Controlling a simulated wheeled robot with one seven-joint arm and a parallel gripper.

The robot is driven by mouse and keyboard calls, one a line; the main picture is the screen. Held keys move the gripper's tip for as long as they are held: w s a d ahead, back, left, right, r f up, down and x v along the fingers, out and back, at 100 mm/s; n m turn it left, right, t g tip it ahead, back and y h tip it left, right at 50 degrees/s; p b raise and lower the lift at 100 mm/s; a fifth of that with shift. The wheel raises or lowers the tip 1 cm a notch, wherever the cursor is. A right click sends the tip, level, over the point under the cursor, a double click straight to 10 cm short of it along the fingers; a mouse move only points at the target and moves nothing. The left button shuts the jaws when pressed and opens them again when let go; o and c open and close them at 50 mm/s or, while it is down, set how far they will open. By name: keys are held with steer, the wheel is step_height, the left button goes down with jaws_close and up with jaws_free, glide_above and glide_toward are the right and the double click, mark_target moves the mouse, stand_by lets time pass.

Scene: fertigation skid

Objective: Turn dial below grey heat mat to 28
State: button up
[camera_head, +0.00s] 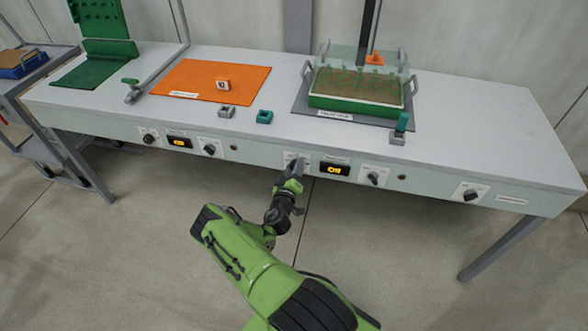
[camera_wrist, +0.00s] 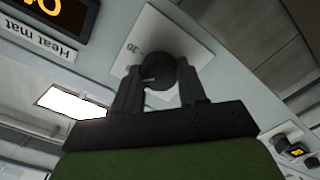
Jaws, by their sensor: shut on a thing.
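The grey heat mat (camera_head: 302,118) lies on the bench at the right, under a green tray (camera_head: 355,104). On the bench's front panel below it, my gripper (camera_head: 293,168) is at the dial plate (camera_head: 297,156) left of an orange-lit display (camera_head: 335,169). In the wrist view, the two fingers of my gripper (camera_wrist: 160,88) are shut on the round black dial (camera_wrist: 158,72). Its white plate (camera_wrist: 165,35) shows a printed "30" at one side. The dial's pointer and most of its scale are hidden or too small to read. The display's digits are not clearly readable.
An orange mat (camera_head: 208,82) lies on the bench at the left. The floor in front is clear.

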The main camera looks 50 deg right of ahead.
steer(key=o, duration=1.1)
steer(key=shift+f, duration=0.1)
steer(key=shift+c, duration=0.2)
steer(key=p+v, duration=0.4)
steer(key=v, duration=1.2)
steer(key=shift+p, duration=0.35)
